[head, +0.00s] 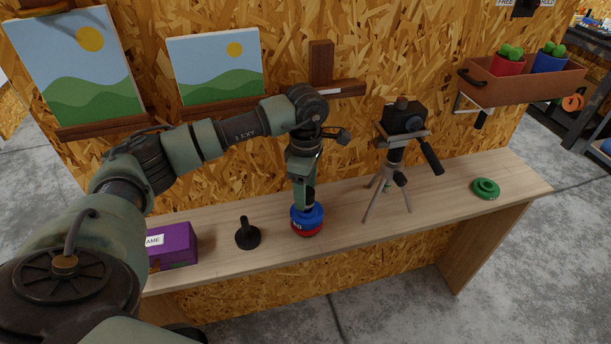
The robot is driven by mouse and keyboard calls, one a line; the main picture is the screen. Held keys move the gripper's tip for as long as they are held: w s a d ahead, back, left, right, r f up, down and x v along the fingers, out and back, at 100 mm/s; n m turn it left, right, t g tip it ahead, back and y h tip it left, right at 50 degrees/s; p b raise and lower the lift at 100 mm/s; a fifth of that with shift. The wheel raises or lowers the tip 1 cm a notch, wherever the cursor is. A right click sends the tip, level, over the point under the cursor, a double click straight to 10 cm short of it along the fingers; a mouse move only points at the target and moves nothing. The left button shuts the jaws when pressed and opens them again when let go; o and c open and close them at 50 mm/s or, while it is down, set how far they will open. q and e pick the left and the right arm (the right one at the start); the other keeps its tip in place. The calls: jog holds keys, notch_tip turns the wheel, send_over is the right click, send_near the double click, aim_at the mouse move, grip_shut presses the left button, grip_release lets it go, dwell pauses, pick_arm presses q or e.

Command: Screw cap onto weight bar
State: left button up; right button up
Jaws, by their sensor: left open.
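A blue disc (308,213) rests on a red disc (307,230) in a stack on the bench, with white lettering on its side. My left gripper (307,200) points down right at the top of this stack and is open. A dark upright piece shows at the gripper's fingers; I cannot tell whether it is a bar or a finger. A black round piece with a short upright stem (247,235) stands on the bench left of the stack, apart from it. I cannot tell which black piece is the cap and which is the weight bar. My right gripper is not in view.
A camera on a small tripod (399,135) stands just right of the stack. A green disc (486,188) lies near the right end of the wooden bench (450,193). A purple box (176,246) is at the left. Pictures and a planter shelf (525,85) are on the wall behind.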

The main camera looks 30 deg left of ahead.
pick_arm(q)
jog(key=shift+f, duration=0.25)
grip_shut()
jog(key=shift+f+m+b, duration=0.1)
jog(key=shift+m+b, duration=0.45)
jog(key=shift+m, duration=0.05)
jog(key=shift+m+b, duration=0.4)
jog(key=shift+m, duration=0.4)
jog(key=shift+m+b, duration=0.7)
jog(key=shift+m, duration=0.5)
